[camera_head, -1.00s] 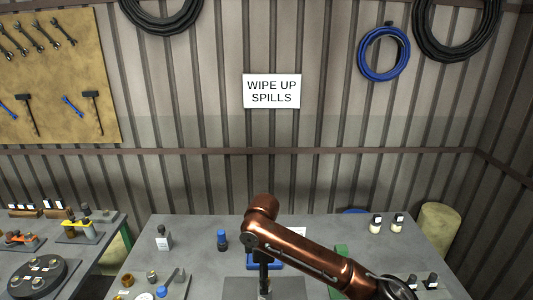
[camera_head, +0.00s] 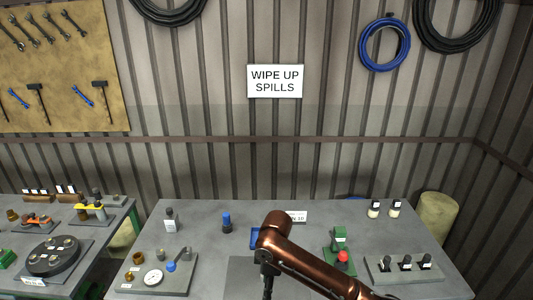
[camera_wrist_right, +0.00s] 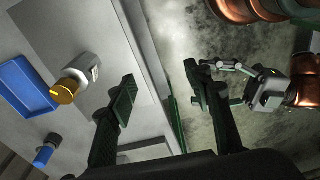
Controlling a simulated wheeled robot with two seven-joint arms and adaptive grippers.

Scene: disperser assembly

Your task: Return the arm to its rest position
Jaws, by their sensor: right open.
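My right arm (camera_head: 312,268), copper coloured, comes in from the lower right over the workbench (camera_head: 200,215). Its dark gripper (camera_head: 267,290) hangs down at the bottom edge of the head view, with the fingertips cut off. In the right wrist view my right gripper (camera_wrist_right: 158,86) is open, with nothing between its fingers; the bench edge and floor show beyond. My left gripper (camera_wrist_right: 240,85) shows at the right of that view, over the floor, its fingers apart and empty. It is outside the head view.
A blue tray (camera_head: 257,233) is partly behind my arm; a blue-topped bottle (camera_head: 226,222) stands left of it. A green device with a red knob (camera_head: 343,256) and a rack of dark-topped bottles (camera_head: 404,268) are right. A parts board (camera_head: 150,286) lies front left.

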